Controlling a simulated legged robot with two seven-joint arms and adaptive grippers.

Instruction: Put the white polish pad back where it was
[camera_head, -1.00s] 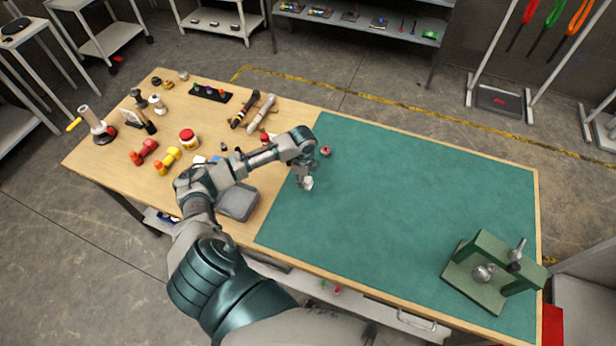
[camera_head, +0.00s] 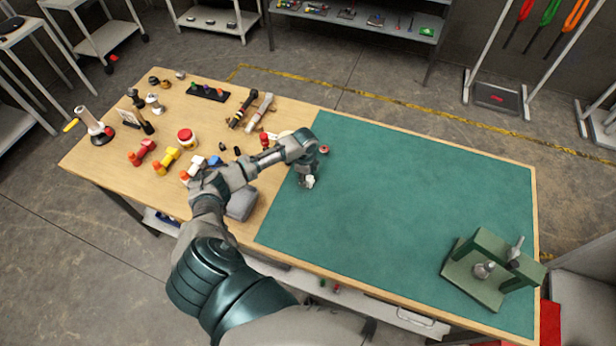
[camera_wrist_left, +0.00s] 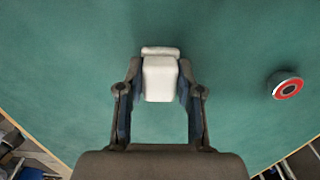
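The white polish pad (camera_wrist_left: 160,79) is a small pale block between the fingertips of my left gripper (camera_wrist_left: 158,82) in the left wrist view. Both fingers close on its sides. In the head view the left gripper (camera_head: 307,182) is over the left part of the green mat (camera_head: 420,190), with the white pad (camera_head: 310,182) showing at its tip. I cannot tell whether the pad touches the mat. My right gripper is not in view.
A red-topped round piece (camera_wrist_left: 285,84) lies right of the gripper in the wrist view. A green press (camera_head: 485,270) stands at the mat's front right. Dumbbells (camera_head: 167,160), a red-lidded jar (camera_head: 187,138) and a grey box (camera_head: 242,204) are on the wood at left. The mat's middle is clear.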

